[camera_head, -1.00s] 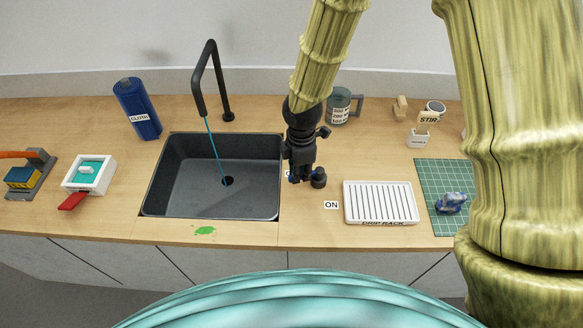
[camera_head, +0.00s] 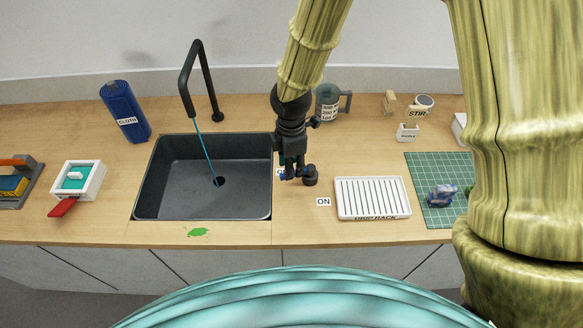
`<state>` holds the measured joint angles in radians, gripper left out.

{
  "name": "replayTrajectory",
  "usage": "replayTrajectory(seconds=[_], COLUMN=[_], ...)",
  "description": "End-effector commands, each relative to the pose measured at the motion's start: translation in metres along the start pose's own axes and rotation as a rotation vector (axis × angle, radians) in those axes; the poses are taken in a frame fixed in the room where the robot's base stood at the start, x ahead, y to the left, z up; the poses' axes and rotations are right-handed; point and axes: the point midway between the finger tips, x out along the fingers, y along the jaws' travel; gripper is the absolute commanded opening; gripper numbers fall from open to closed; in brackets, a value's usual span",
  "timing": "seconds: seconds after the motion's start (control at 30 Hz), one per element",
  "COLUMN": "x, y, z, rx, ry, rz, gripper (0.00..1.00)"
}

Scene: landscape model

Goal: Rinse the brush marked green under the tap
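The tap (camera_head: 184,88) is a black bent spout behind the dark sink (camera_head: 150,208). A thin blue stream of water (camera_head: 206,154) runs from it toward the drain. My gripper (camera_head: 291,174) points down just right of the sink, beside a small dark knob (camera_head: 310,177) near the "ON" label (camera_head: 323,202). The fingers are small and dark, so I cannot tell whether they are open or touch the knob. No brush with a green mark can be made out. A green splotch (camera_head: 198,232) lies on the counter in front of the sink.
A white drip rack (camera_head: 372,214) stands right of the knob, then a green cutting mat (camera_head: 424,172) with a blue lump. A jug (camera_head: 328,104) stands behind my gripper. At left are a blue cloth roll (camera_head: 124,108) and a white tray (camera_head: 94,188) with a red piece.

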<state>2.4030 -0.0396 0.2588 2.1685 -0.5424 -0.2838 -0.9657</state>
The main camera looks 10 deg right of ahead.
Motion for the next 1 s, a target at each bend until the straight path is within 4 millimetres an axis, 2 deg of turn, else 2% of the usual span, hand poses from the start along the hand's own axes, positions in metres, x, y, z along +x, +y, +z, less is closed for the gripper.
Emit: replayTrajectory(seconds=[0.3,0.5,0.7,1.0], x=[-0.053,-0.08,-0.094,-0.096], y=[0.001,0.0,0.0,-0.001], z=[0.0,0.0,0.001,0.001], rx=[0.0,0.0,0.001,0.0], ry=[0.002,0.002,0.002,0.001], rz=[0.003,0.002,0.0,-0.001], gripper=[0.34,0.34,0.34,0.34])
